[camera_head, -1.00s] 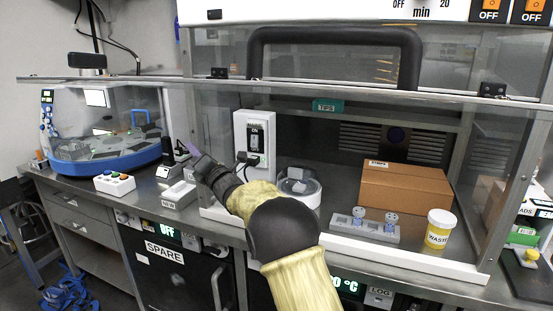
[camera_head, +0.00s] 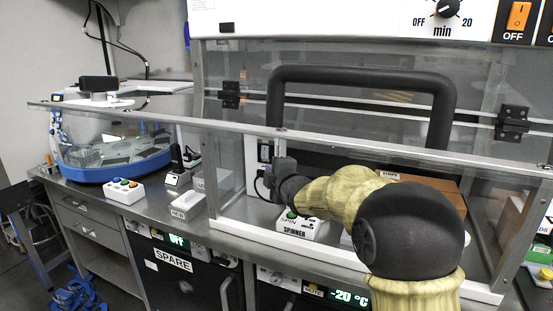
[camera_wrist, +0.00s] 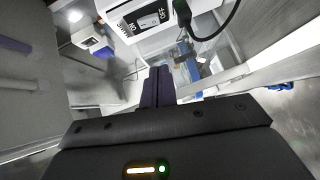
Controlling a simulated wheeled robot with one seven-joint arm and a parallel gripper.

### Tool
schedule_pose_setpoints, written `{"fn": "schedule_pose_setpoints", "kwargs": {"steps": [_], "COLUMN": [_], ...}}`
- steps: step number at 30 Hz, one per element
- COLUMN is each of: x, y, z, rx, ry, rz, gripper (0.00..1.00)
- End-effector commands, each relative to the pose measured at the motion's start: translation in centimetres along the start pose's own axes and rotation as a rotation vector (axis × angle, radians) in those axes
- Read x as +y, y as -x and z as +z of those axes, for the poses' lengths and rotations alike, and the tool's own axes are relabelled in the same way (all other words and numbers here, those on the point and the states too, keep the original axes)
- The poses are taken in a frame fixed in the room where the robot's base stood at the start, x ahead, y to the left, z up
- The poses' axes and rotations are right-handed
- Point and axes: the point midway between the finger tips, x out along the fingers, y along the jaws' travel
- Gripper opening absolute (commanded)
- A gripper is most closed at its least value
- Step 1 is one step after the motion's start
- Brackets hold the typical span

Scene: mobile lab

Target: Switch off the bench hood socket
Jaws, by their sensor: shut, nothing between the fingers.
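The bench hood socket (camera_head: 265,150) is a white box on the hood's left inner wall, mostly hidden behind my gripper in the head view. In the wrist view the socket (camera_wrist: 118,8) shows at the top, upside down, with a dark switch panel (camera_wrist: 150,19) marked ON and OFF. A black plug (camera_wrist: 183,12) with a cable sits beside the panel. My gripper (camera_head: 281,165) is just in front of the socket, its fingertips not clear there. In the wrist view my gripper (camera_wrist: 158,72) is shut and empty, fingertips below the panel in the picture. I cannot tell whether they touch it.
The clear hood sash with its black handle (camera_head: 362,76) hangs above my arm. A white spinner (camera_head: 302,226) stands below my gripper. A cardboard box (camera_head: 445,187) is further right. A button box (camera_head: 124,190) and a blue-based machine (camera_head: 110,172) stand left, outside the hood.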

Motion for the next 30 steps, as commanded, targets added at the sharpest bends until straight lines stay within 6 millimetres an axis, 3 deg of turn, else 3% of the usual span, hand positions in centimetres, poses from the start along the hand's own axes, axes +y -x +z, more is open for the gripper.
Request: {"fn": "schedule_pose_setpoints", "kwargs": {"steps": [11, 30], "x": [0.2, 0.4], "y": [-0.8, -8.7], "z": [0.1, 0.2], "rx": [-0.001, -0.003], "ry": [0.001, 0.001], "rz": [0.002, 0.001], "gripper": [0.0, 0.0]}}
